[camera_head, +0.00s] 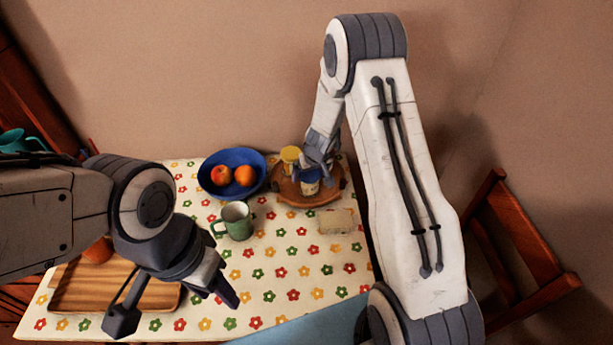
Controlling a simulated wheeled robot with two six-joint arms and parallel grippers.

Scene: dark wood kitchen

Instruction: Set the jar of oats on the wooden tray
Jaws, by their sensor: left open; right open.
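The rectangular wooden tray (75,290) lies at the table's front left, partly hidden by my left arm. A small jar with a pale and dark-blue body (310,184) stands on a round brown wooden board (290,193) at the back right. A yellow-topped container (290,155) stands behind it on the same board. Labels are too small to read, so I cannot tell which holds oats. My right gripper (318,164) is open at the pale and blue jar, partly covering it; contact is unclear. My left gripper (178,306) is open and empty above the wooden tray's right end.
A blue bowl (218,161) with orange-red fruit stands left of the round board. A green mug (234,222) and a beige block (336,221) are mid-table. An orange object (98,251) is by the tray's back edge. A wooden chair (520,240) stands right. The front middle cloth is clear.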

